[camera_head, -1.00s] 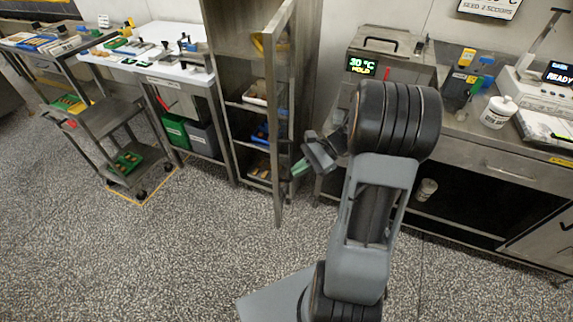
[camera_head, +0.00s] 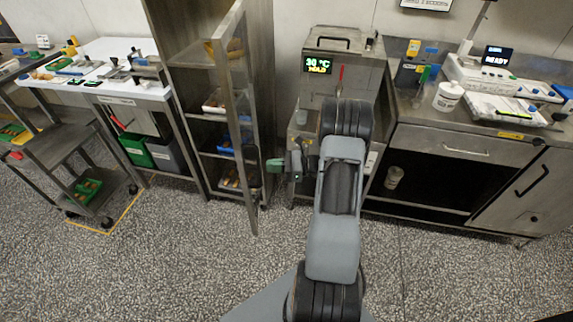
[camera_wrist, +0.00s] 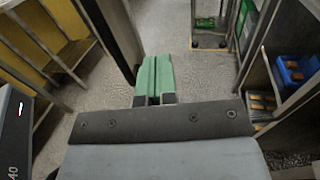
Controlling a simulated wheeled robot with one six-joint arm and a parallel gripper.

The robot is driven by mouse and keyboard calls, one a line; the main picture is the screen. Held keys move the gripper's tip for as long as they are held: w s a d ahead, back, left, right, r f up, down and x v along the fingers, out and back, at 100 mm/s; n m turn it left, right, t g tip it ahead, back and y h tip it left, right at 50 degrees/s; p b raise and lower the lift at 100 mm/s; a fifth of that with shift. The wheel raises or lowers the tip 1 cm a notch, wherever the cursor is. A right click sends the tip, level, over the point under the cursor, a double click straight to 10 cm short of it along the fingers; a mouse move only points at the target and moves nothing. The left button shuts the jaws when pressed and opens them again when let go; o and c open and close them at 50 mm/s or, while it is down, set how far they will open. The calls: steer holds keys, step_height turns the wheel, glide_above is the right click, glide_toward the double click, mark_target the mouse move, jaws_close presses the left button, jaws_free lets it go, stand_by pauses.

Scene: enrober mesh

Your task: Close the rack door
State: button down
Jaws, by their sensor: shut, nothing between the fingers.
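The tall steel rack (camera_head: 183,120) stands left of centre in the head view, with its front open and goods on its shelves. Its door (camera_head: 238,140) is ajar, swung out towards me and seen nearly edge-on. My gripper (camera_head: 274,165) is at lower shelf height, just right of the door in the picture, with its green fingertips pointing left. In the wrist view, the green fingers (camera_wrist: 153,78) lie together, empty. A dark upright panel (camera_wrist: 112,38) stands just left of them, and rack shelves (camera_wrist: 258,75) show at right. I cannot tell whether the fingers touch the door.
A steel machine (camera_head: 343,75) with a lit display stands right of the rack, behind my arm. Further right is a steel counter (camera_head: 455,150) with a scale. A white-topped table (camera_head: 105,75) and a trolley (camera_head: 60,150) stand left. The speckled floor in front is clear.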

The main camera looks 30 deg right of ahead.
steer(key=x, duration=0.6)
steer(key=shift+p, duration=0.35)
steer(key=shift+w, duration=0.1)
